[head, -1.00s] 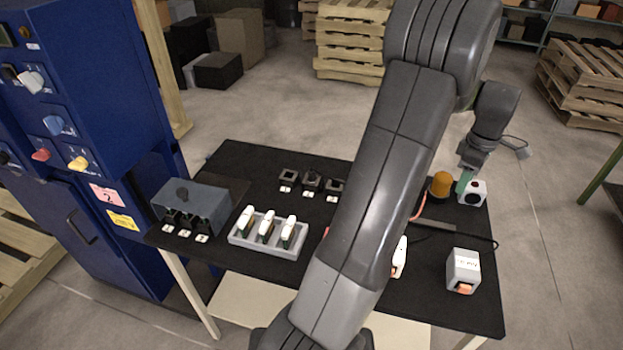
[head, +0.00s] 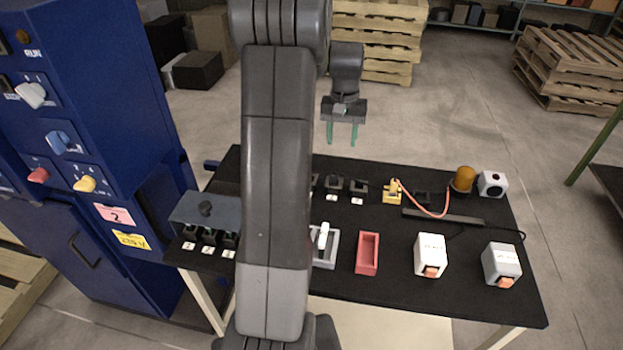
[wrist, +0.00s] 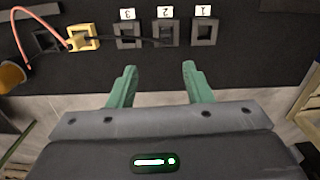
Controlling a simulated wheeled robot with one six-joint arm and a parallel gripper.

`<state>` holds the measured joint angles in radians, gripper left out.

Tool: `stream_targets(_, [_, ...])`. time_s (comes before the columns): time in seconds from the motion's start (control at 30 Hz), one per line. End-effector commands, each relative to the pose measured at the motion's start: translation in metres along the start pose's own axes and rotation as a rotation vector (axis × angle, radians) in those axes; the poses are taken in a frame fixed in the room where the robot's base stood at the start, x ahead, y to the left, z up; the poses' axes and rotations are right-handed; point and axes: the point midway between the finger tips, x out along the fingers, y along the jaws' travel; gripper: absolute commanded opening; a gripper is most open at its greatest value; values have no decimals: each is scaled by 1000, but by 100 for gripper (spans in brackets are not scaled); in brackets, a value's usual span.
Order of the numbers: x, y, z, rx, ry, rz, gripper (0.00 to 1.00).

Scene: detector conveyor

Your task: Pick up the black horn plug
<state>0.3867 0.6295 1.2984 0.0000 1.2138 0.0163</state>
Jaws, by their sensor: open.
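My gripper (head: 342,135) is open and empty, its green fingers pointing down beyond the table's back edge. In the wrist view its fingertips (wrist: 157,72) are apart, with numbered sockets ahead of them. A dark piece and a thin black line show at socket 2 (wrist: 166,33). This may be the black horn plug, but I cannot tell it apart from the dark socket. Socket 2 also shows in the head view (head: 335,182). A white box with a black disc (head: 492,184), perhaps the horn, stands at the back right.
A yellow socket piece (head: 392,192) with a red cord stands near an amber beacon (head: 464,180). My arm hides part of the table's left half.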

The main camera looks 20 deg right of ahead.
Motion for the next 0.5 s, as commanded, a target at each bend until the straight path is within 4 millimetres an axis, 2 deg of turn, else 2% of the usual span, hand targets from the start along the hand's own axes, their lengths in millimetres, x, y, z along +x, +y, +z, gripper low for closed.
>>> stream_targets(0.17, [7, -5, 0, 49, -3, 0, 45])
stream_targets(0.5, [70, -5, 1, 48, -5, 0, 45])
